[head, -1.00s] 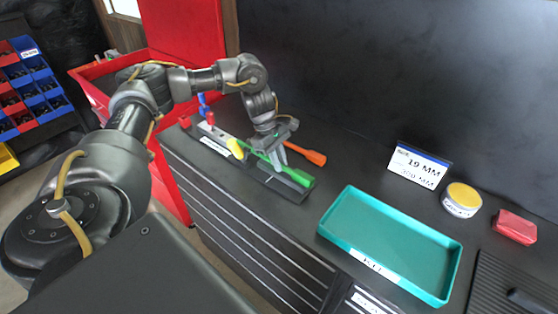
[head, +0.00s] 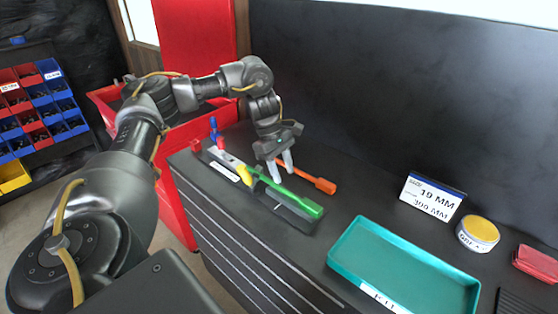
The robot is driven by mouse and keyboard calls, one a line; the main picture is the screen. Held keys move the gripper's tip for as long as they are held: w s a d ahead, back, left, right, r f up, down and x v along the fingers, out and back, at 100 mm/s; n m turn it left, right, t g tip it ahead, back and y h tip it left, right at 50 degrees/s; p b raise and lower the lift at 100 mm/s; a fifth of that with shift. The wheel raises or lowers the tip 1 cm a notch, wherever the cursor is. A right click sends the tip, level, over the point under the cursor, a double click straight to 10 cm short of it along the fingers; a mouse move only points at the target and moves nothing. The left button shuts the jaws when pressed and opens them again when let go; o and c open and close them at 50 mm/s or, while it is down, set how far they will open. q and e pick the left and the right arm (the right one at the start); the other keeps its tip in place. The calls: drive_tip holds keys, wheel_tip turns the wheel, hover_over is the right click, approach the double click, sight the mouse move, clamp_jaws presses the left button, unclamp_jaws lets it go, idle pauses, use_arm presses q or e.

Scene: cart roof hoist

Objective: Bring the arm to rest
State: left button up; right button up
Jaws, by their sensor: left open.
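My left gripper (head: 281,168) is in the head view, pointing down above the tool rack on the dark bench top. Its two pale fingers are apart with nothing seen between them. The black rack (head: 271,204) holds a green-handled tool (head: 296,200) with a yellow part (head: 243,174), just in front of the fingers. An orange-handled tool (head: 319,184) lies behind, to the right of the fingers. Red and blue pieces (head: 214,128) stand at the rack's left end. Whether the fingertips touch any tool I cannot tell. My right gripper is not in view.
A teal tray (head: 352,258) lies empty at the bench front. A card reading 19 MM (head: 431,197), a yellow-lidded tin (head: 478,233) and a red block (head: 537,262) stand to the right. A red cart (head: 197,127) is behind my arm. Blue and red bins (head: 35,105) are far left.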

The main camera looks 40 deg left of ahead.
use_arm(q)
drive_tip(key=shift+p+v, duration=0.35)
drive_tip(key=shift+v, duration=1.85)
